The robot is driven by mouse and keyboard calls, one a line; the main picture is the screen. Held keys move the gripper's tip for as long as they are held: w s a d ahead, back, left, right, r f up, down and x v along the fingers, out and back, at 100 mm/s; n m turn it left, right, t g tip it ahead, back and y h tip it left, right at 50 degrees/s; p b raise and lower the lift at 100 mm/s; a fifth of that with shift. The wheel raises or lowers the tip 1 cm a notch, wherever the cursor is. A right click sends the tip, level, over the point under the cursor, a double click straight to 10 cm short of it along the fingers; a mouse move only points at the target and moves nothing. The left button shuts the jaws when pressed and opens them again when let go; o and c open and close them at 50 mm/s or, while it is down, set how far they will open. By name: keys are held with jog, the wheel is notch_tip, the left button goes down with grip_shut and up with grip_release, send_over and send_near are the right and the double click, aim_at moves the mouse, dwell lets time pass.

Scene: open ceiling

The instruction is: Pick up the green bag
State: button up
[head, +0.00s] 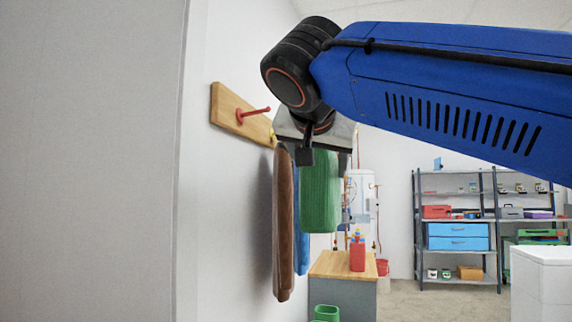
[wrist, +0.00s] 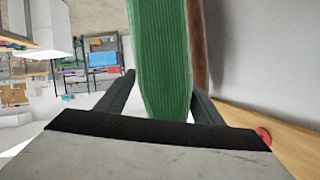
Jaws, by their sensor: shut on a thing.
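The green bag (head: 320,192) is ribbed and hangs below my gripper (head: 305,152) in the head view, in front of the wall rack. In the wrist view the green bag (wrist: 160,60) runs between the two dark fingers of my gripper (wrist: 160,98). My gripper is shut on the bag. In the head view my wrist hides the bag's top, so I cannot tell whether it still touches a hook.
A wooden peg rail (head: 228,106) with a red hook (head: 254,115) is on the wall. A brown bag (head: 283,225) and a blue one (head: 302,245) hang close beside the green bag. A wood-topped cabinet (head: 340,266) with a red container (head: 357,255) stands below. Shelves (head: 458,243) are farther back.

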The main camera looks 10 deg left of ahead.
jog(key=s+d, duration=0.2)
jog(key=d, duration=2.7)
jog(key=shift+s+d, duration=0.2)
